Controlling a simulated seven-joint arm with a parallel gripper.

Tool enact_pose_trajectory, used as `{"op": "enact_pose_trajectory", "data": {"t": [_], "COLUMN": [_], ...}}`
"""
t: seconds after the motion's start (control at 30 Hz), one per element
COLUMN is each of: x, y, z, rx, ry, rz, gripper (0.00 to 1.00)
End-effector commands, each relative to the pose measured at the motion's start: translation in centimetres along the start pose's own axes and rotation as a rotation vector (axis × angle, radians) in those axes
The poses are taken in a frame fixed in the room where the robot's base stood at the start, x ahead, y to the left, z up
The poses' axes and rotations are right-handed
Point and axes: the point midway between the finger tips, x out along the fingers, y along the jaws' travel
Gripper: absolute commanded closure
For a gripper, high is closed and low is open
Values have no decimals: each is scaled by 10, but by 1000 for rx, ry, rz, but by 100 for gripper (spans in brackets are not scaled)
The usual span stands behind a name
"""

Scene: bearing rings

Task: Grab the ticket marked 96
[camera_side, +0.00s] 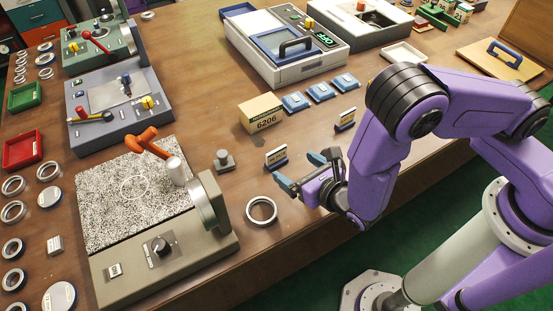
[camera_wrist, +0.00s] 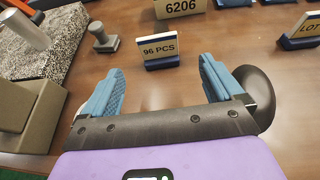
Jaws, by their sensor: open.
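The ticket marked "96 PCS" (camera_wrist: 160,50) stands upright in a dark blue base on the wooden table, ahead of my gripper in the wrist view. In the side view this ticket (camera_side: 276,157) stands just beyond the fingertips. My gripper (camera_wrist: 159,80) is open, with blue fingers spread wide and nothing between them. It also shows in the side view (camera_side: 303,172), low over the table. The ticket lies between the lines of the two fingers, apart from both.
A cardboard box marked 6206 (camera_side: 262,113) stands behind the ticket. A "LOT" ticket (camera_wrist: 309,27) is at right. A small grey metal post (camera_wrist: 103,38) and a granite-topped stand (camera_side: 128,200) are at left. A bearing ring (camera_side: 250,213) lies near my gripper.

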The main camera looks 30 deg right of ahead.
Motion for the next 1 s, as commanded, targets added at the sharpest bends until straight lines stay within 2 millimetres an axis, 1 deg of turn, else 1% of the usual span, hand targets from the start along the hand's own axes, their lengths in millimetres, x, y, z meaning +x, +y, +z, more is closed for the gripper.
{"op": "enact_pose_trajectory", "data": {"t": [0.03,0.1,0.2,0.3,0.53,0.8,0.9,1.0], "x": [11,24,40,52,66,101,109,112], "y": [-2,-1,-2,0,0,2,2,2], "z": [0,0,0,0,0,-1,-1,-1], "rx": [3,3,2,2,0,2,2,0], "ry": [-1,-1,-1,0,0,0,-1,-1], "rz": [-5,-5,-4,-2,-2,-2,-2,-1], "gripper": [6,6,6,6,6,6,6,6]}}
